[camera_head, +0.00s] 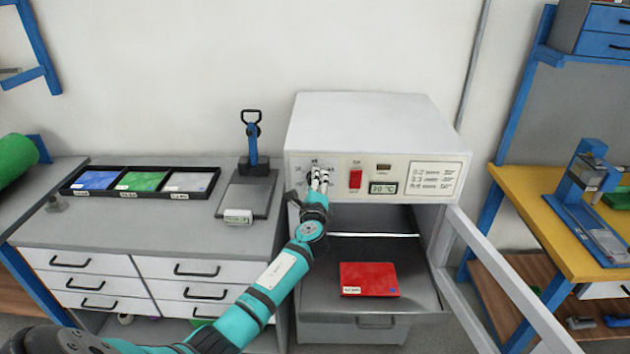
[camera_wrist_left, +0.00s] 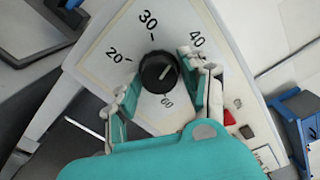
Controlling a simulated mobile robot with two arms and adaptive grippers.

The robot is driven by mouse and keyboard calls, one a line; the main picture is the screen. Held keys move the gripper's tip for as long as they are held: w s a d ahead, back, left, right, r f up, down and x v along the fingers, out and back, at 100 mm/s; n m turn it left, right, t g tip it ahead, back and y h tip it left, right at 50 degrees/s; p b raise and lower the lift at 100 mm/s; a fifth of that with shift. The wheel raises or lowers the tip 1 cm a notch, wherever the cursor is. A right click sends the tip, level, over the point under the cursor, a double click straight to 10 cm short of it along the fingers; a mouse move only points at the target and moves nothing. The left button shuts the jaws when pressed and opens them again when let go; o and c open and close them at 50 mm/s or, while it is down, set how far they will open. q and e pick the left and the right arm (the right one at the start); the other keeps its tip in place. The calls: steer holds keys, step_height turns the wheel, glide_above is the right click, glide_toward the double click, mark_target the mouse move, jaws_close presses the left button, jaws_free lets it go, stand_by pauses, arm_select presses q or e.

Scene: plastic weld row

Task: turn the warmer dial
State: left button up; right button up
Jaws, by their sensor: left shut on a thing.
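The warmer (camera_head: 370,122) is a white box with a control panel on its front. Its black round dial (camera_wrist_left: 158,72) shows in the left wrist view, with a white line pointing up and right towards the 40 mark. The marks 20, 30, 40 and 60 can be read around it. My left gripper (camera_head: 319,180) is at the left of the panel, its fingers on either side of the dial and shut on it. In the head view the gripper hides the dial. My right gripper is in neither view.
A red switch (camera_head: 355,179) and a small display (camera_head: 383,187) sit right of the dial. A red sheet (camera_head: 369,279) lies in the open space below the panel. A tray (camera_head: 76,191) of coloured sheets and a lever tool (camera_head: 253,150) stand left. A pale bar (camera_head: 510,280) slants at right.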

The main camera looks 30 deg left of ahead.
arm_select(q)
steer(key=shift+s+a+f+m+p, duration=0.1)
steer(key=shift+m+p, duration=1.7)
steer(key=shift+m, duration=2)
steer(key=shift+s+f+m+p, duration=0.1)
steer(key=shift+m+p, duration=1.7)
steer(key=shift+m, duration=2)
steer(key=o, duration=1.2)
steer(key=shift+w, duration=0.1)
steer(key=v, duration=1.2)
steer(key=shift+f, duration=0.1)
